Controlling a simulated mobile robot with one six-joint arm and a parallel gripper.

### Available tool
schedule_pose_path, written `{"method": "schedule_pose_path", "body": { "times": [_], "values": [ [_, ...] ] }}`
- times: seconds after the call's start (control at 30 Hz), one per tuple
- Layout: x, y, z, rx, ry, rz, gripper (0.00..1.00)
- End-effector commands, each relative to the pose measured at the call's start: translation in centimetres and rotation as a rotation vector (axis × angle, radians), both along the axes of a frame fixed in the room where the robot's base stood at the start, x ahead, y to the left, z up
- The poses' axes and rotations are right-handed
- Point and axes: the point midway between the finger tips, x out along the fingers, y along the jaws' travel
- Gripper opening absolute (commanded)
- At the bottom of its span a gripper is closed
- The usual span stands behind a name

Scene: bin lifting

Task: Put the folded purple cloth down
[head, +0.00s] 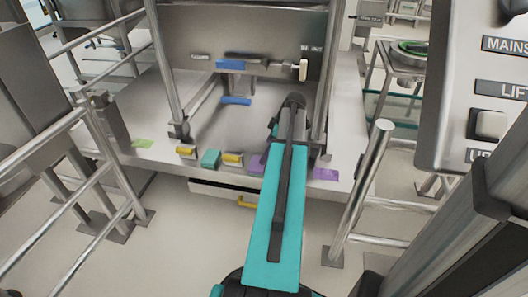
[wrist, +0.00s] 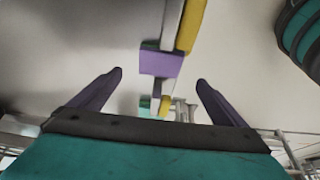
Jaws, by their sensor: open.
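A purple piece (wrist: 162,60), which looks like the folded purple cloth, shows in the wrist view ahead of my gripper (wrist: 159,78). It sits in the gap between the two dark purple fingertips, with clear space on both sides. My gripper is open and holds nothing. In the head view a purple patch (head: 256,163) lies at the bench's front edge, partly hidden by my teal arm, and another purple patch (head: 326,174) lies right of the arm. I cannot tell which of these the wrist view shows. My fingers do not show clearly in the head view.
Yellow-topped blocks (head: 232,159) and a teal block (head: 211,159) stand along the front of the metal bench (head: 165,105). A green patch (head: 143,143) lies further left. A blue-handled item (head: 236,100) is behind. Metal rails (head: 360,185) flank the bench.

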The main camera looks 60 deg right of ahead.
Motion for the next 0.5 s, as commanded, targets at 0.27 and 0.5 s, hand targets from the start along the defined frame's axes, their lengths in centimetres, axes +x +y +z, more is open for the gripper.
{"method": "schedule_pose_path", "body": {
  "times": [0.27, 0.5],
  "values": [
    [-0.7, -0.2, 1.8, 0.001, 0.000, 0.000, 0.96],
    [-0.7, -0.2, 1.8, 0.001, 0.000, 0.000, 0.96]
  ]
}}
